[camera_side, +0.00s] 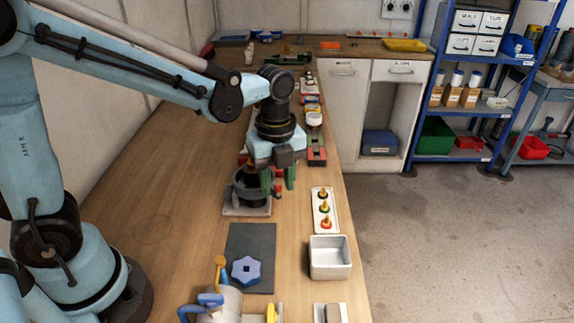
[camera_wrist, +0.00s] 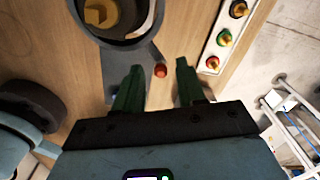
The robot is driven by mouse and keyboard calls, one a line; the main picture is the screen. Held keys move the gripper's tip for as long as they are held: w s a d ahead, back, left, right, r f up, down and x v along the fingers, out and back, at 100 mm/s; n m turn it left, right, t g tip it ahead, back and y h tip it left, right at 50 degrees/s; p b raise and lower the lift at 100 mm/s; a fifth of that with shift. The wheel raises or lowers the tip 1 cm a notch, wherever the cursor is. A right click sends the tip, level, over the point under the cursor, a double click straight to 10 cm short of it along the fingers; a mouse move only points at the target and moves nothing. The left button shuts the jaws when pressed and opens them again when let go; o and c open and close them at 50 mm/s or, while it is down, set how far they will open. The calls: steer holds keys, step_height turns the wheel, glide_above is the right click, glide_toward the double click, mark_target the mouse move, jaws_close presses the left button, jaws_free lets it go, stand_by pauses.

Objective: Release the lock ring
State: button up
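A dark lock ring (camera_side: 240,192) sits on a pale base plate (camera_side: 232,211) on the bench, partly hidden by my arm in the side view. In the wrist view, the ring (camera_wrist: 153,22) surrounds a brass hex part (camera_wrist: 101,14). Its dark lever runs out to a small red knob (camera_wrist: 160,71), which also shows in the side view (camera_side: 278,190). My gripper (camera_side: 278,185) is open, with two green fingers pointing down by the knob. In the wrist view, the fingertips of my gripper (camera_wrist: 158,67) lie either side of the knob, with gaps. Contact is not visible.
A white plate with coloured knobs (camera_side: 317,228) and a white bin (camera_side: 330,272) stand along the right edge. A blue star knob (camera_side: 246,270) lies on a dark mat (camera_side: 265,240). A metal vessel (camera_side: 228,303) stands in front. The left bench is clear.

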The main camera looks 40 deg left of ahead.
step_height(320, 180, up, 12)
stand_by(0.6)
steer(key=s+a+f+n+t, duration=0.2)
steer(key=s+f+n+t, duration=0.1)
steer(key=n, duration=0.8)
steer(key=s+a+f+n+t, duration=0.3)
steer(key=n+t, duration=0.1)
steer(key=n, duration=0.7)
steer(key=shift+s+a+f+n, duration=0.15)
steer(key=shift+a+f+n, duration=0.1)
steer(key=shift+f+n, duration=0.1)
